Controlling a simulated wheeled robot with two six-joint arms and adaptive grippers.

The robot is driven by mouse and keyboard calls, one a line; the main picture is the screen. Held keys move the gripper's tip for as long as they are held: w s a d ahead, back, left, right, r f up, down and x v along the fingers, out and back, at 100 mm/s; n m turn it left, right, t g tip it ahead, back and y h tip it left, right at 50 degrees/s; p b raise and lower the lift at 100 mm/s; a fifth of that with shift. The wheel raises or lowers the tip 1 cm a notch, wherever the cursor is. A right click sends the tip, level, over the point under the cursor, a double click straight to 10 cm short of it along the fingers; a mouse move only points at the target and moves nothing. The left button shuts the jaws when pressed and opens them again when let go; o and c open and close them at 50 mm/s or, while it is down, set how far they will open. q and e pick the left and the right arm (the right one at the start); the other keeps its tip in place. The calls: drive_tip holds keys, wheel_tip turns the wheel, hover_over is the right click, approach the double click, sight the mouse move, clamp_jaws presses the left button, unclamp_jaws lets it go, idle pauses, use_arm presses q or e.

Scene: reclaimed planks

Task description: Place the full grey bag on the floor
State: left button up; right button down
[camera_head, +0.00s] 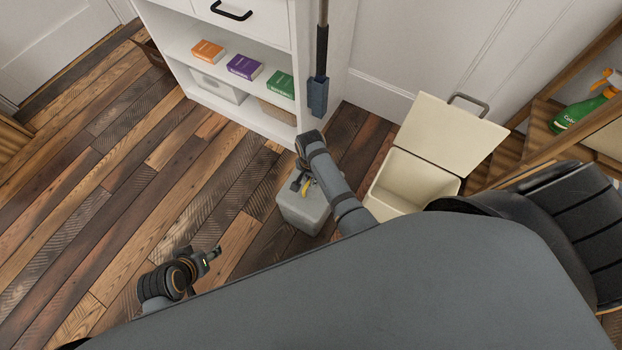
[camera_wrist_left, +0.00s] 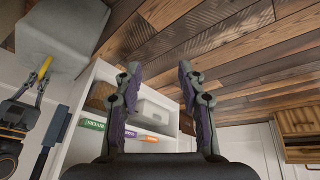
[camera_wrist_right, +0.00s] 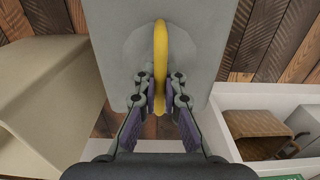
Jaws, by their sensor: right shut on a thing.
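The full grey bag (camera_head: 303,212), a blocky grey body with a yellow handle, hangs or stands below my right gripper (camera_head: 301,183), between the shelf unit and the cream bin. In the right wrist view my right gripper (camera_wrist_right: 160,98) is shut on the yellow handle (camera_wrist_right: 160,50), with the bag (camera_wrist_right: 120,35) beyond it. The bag also shows at the top left of the left wrist view (camera_wrist_left: 65,35). I cannot tell whether its underside touches the floor (camera_head: 180,190). My left gripper (camera_head: 213,254) is empty, left of the bag; its fingers stand apart in the left wrist view (camera_wrist_left: 157,85).
A white shelf unit (camera_head: 270,125) with boxes stands behind the bag. A cream bin (camera_head: 410,180) with its lid up stands to the right. A blue-headed tool (camera_head: 318,95) hangs by the shelf. A wooden rack (camera_head: 540,130) holds a green spray bottle (camera_head: 580,110). Plank floor at left is clear.

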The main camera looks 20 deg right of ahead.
drive_tip(key=c, duration=1.5)
unclamp_jaws()
drive_tip(key=shift+o, duration=0.2)
drive_tip(key=shift+r+p, duration=0.3)
use_arm(q)
wheel_tip(320, 180, up, 5)
drive_tip(key=s+a+g+y+p, duration=0.1)
drive_tip(key=a+g+p, duration=0.1)
drive_tip(key=p, duration=0.3)
use_arm(e)
wheel_tip(320, 180, up, 4)
drive_tip(key=shift+r, duration=0.1)
wheel_tip(320, 180, up, 2)
drive_tip(key=shift+r+p, duration=0.2)
drive_tip(key=shift+p, duration=1.05)
drive_tip(key=shift+r+p, duration=0.9)
drive_tip(key=shift+p, duration=0.25)
use_arm(q)
drive_tip(key=s+a+f+p, duration=0.1)
drive_tip(key=s+f, duration=0.3)
drive_tip(key=f, duration=0.5)
drive_tip(key=s+a+f+g+y+p, duration=0.1)
drive_tip(key=s+a+f, duration=0.3)
drive_tip(key=f, duration=0.5)
drive_tip(key=shift+a+f+p, duration=0.35)
drive_tip(key=shift+p, duration=0.4)
use_arm(e)
wheel_tip(320, 180, up, 3)
drive_tip(key=shift+r, duration=0.1)
